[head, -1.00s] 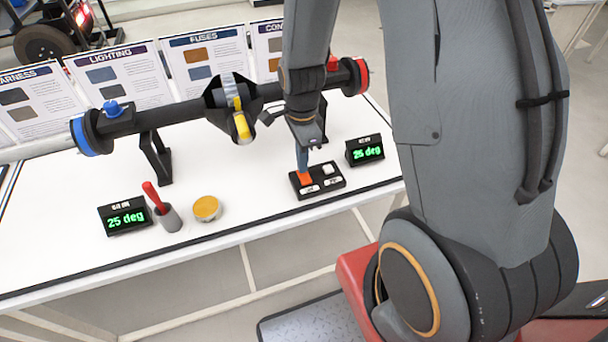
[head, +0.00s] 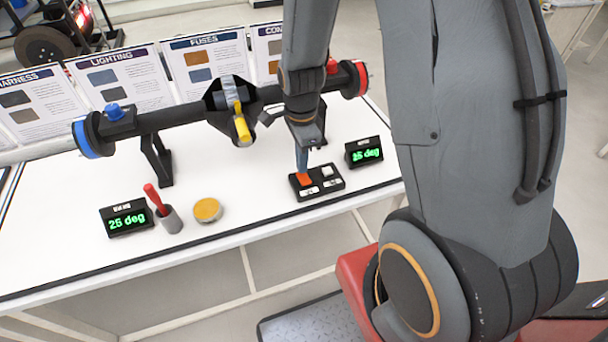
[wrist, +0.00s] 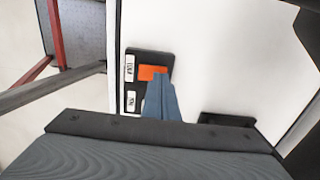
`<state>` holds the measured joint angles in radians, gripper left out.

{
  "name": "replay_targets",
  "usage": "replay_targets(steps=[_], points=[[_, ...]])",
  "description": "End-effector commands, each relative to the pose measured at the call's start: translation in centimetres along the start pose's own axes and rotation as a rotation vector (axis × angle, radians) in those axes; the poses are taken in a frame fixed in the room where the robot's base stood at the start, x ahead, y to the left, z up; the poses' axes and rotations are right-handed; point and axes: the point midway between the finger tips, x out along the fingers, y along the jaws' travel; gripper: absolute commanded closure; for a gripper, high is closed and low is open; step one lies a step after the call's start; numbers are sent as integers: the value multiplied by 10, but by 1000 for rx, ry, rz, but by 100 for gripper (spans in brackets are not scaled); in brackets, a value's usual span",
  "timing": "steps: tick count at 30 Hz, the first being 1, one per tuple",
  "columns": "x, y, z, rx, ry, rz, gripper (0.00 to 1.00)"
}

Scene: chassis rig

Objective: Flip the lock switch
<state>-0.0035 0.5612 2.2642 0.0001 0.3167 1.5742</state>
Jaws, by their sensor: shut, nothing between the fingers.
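The switch box (head: 329,190) is a small black panel on the white table, with an orange rocker (head: 304,180) on its left and a white rocker (head: 327,172) on its right. My gripper (head: 302,168) is shut and empty, pointing down with its blue fingertips at the orange rocker. In the wrist view the fingers (wrist: 160,98) reach over the box (wrist: 133,54), and their tips lie at the edge of the orange rocker (wrist: 153,72). I cannot tell whether they touch it. The white rocker is hidden in the wrist view. Which rocker is the lock is too small to read.
A display (head: 364,152) stands right of the box, and another (head: 127,218) at the left; both read 25 deg. A black axle (head: 180,116) spans behind my gripper.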

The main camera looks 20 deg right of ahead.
Motion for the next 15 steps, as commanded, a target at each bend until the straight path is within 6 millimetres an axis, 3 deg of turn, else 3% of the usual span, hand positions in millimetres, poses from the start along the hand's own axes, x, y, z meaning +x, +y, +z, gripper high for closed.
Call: replay_targets(steps=[15], points=[[-41,0,0,0,0,-2,100]])
